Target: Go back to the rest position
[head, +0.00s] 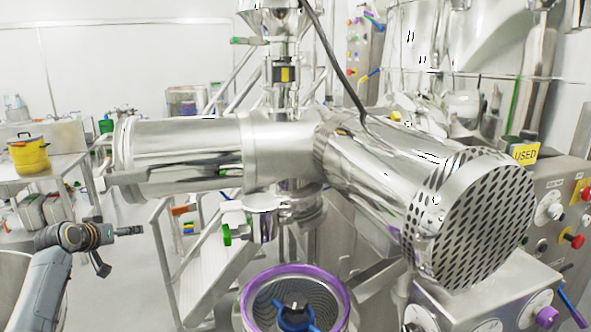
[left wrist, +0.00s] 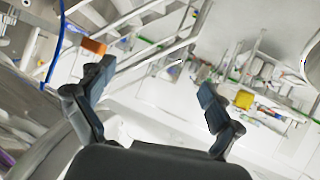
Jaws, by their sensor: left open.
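My left gripper (head: 121,251) is at the lower left of the head view, in front of the steel machine and apart from it. In the left wrist view the left gripper (left wrist: 156,81) has its two dark fingers spread wide, with nothing between them. No object is held. My right gripper is in neither view.
A large steel machine (head: 280,140) with a perforated drum end (head: 475,220) fills the middle and right. A purple-rimmed vessel (head: 262,274) stands below it. Steps (head: 205,270) stand behind. A yellow pot (head: 28,156) sits on a steel table (head: 60,165) at left.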

